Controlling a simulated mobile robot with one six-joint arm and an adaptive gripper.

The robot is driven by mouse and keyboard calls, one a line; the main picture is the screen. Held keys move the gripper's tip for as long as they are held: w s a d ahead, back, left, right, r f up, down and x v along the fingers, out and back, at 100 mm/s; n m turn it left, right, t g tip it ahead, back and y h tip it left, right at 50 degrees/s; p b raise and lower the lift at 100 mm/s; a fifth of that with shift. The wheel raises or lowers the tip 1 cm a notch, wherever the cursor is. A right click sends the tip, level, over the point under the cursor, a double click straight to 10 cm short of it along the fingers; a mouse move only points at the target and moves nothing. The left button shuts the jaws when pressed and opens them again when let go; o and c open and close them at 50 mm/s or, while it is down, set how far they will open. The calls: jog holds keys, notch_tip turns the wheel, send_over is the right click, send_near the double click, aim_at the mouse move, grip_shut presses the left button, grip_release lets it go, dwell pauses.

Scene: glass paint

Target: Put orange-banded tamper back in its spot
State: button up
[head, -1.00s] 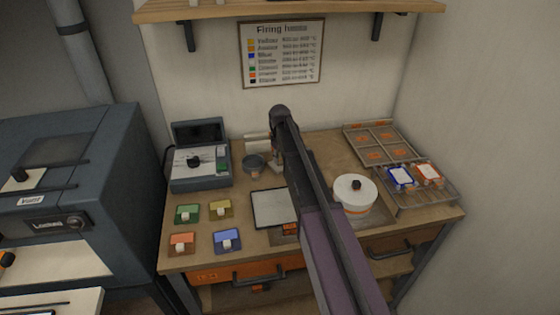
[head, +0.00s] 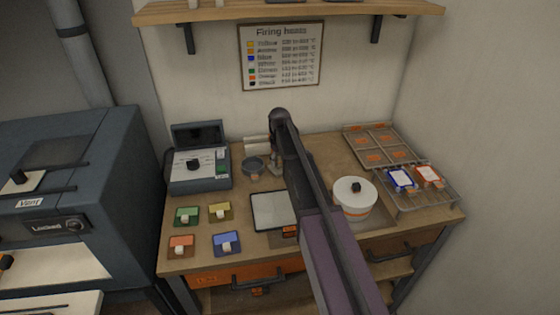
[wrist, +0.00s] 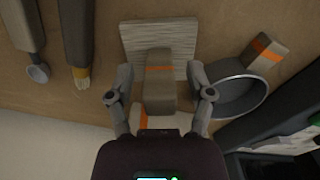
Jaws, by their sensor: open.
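My gripper (wrist: 161,96) is open in the wrist view, with one finger on each side of an upright grey-brown piece with an orange band (wrist: 159,78), which looks like the tamper. A gap shows between the piece and each finger. It stands in front of or on a pale ridged pad (wrist: 158,34); its foot is hidden. A second orange-banded piece (wrist: 265,50) leans at a dark round bowl (wrist: 239,92), to the right. In the head view the bowl (head: 253,164) is left of my arm, which hides much of the spot.
A shelf (head: 290,12) overhangs the back.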

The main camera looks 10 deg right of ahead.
jog(key=shift+r, duration=0.1)
notch_tip(320, 180, up, 12)
jog(key=p, duration=1.2)
dwell(0.7)
jog(key=s+m, duration=0.4)
jog(key=s, duration=2.5)
jog(key=shift+m, duration=0.3)
